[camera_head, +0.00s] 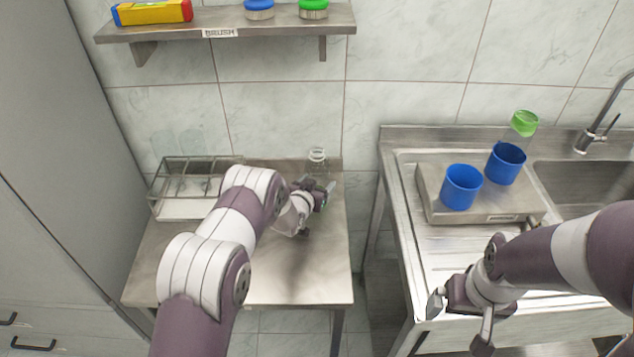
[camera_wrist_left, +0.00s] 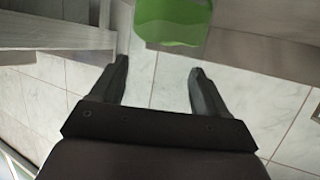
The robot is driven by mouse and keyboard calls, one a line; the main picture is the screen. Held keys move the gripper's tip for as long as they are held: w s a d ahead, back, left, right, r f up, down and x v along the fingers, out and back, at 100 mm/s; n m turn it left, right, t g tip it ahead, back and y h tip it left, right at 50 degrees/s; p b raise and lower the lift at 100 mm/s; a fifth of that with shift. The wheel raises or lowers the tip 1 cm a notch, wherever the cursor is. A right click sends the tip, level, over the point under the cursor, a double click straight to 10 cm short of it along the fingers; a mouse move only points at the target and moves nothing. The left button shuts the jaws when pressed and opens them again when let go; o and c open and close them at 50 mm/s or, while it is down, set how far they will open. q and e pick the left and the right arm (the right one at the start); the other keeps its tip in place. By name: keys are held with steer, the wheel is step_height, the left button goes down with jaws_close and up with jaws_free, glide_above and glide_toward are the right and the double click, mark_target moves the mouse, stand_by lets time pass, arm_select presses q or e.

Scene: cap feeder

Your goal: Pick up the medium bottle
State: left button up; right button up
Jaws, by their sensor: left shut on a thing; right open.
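A clear bottle (camera_head: 317,159) stands upright near the back right of the left metal table. My left gripper (camera_head: 321,188) reaches it from the front and is shut on it; the fingers partly hide its lower part. In the left wrist view my left fingers (camera_wrist_left: 157,80) show spaced apart, and the clear bottle cannot be made out between them. My right gripper (camera_head: 453,303) is open and empty above the front of the sink counter. Two more clear containers (camera_head: 190,142) show faintly at the rack.
A wire rack (camera_head: 160,203) stands at the table's left. A shelf (camera_head: 225,22) is above. Two blue cups (camera_head: 461,188) sit on a block (camera_head: 437,200); one holds a green-topped bottle (camera_head: 524,124). A gap separates table and sink. The wrist view has an unidentified green thing (camera_wrist_left: 172,22).

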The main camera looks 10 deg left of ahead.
mark_target(322, 173)
arm_select(q)
steer(key=shift+r, duration=0.1)
steer(key=shift+r, duration=0.3)
steer(key=r, duration=0.2)
steer(key=d+r+b, duration=0.1)
steer(key=shift+w+d+r, duration=0.15)
steer(key=shift+r, duration=0.25)
steer(key=w+d+r, duration=0.1)
steer(key=d+r, duration=0.9)
steer(key=r, duration=0.1)
steer(key=shift+w+r, duration=0.25)
